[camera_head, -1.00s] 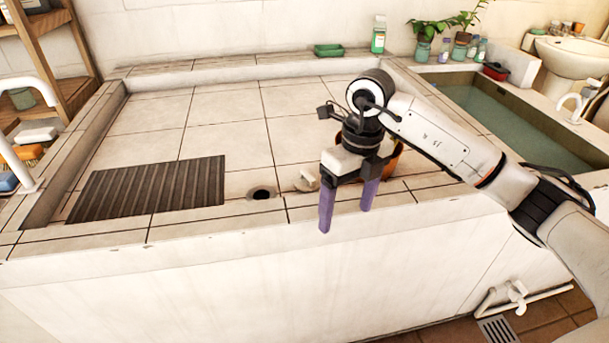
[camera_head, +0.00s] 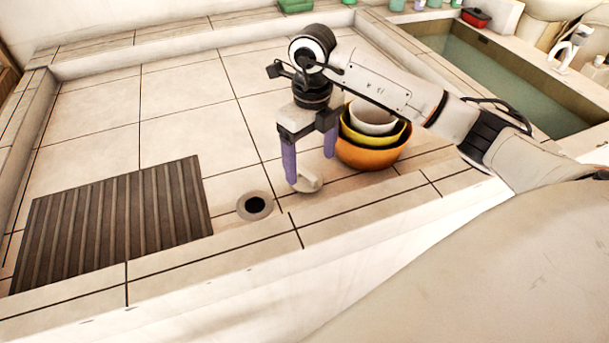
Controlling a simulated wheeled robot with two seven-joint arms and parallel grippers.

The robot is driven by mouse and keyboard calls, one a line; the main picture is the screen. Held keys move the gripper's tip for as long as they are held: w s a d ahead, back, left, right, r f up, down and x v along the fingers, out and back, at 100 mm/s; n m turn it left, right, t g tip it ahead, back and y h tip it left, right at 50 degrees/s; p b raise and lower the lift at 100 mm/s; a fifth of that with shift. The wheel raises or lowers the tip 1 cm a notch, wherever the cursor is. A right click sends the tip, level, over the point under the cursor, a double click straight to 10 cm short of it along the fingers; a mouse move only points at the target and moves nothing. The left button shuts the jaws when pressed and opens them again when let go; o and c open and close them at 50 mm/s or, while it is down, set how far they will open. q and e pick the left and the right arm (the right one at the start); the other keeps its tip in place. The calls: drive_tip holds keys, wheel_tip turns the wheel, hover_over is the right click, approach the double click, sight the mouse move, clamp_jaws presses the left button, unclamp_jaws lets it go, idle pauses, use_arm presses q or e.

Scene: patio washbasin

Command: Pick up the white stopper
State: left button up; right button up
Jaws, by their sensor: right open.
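The white stopper (camera_head: 308,184) lies on the tiled basin floor, just right of the round drain hole (camera_head: 255,205). My right gripper (camera_head: 310,170) points down with its two purple fingers apart. Its left fingertip is at the stopper and hides a little of it; the right fingertip is just behind and to the right. I cannot tell whether a finger touches the stopper. My left gripper is not in view.
Stacked bowls, with an orange bowl (camera_head: 372,155) at the bottom, stand close to the right of my right gripper. A dark ribbed mat (camera_head: 115,222) lies at the left. A water-filled trough (camera_head: 500,85) is at the right. The floor behind the drain is clear.

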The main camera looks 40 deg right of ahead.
sight(309, 174)
drive_tip(key=shift+w+d+f, duration=0.1)
drive_tip(key=shift+w+f, duration=0.05)
drive_tip(key=shift+f, duration=1.4)
drive_tip(key=shift+w+f, duration=0.15)
drive_tip(key=shift+f, duration=1.35)
drive_tip(key=c, duration=1.1)
drive_tip(key=shift+r, duration=0.1)
drive_tip(key=shift+c, duration=0.2)
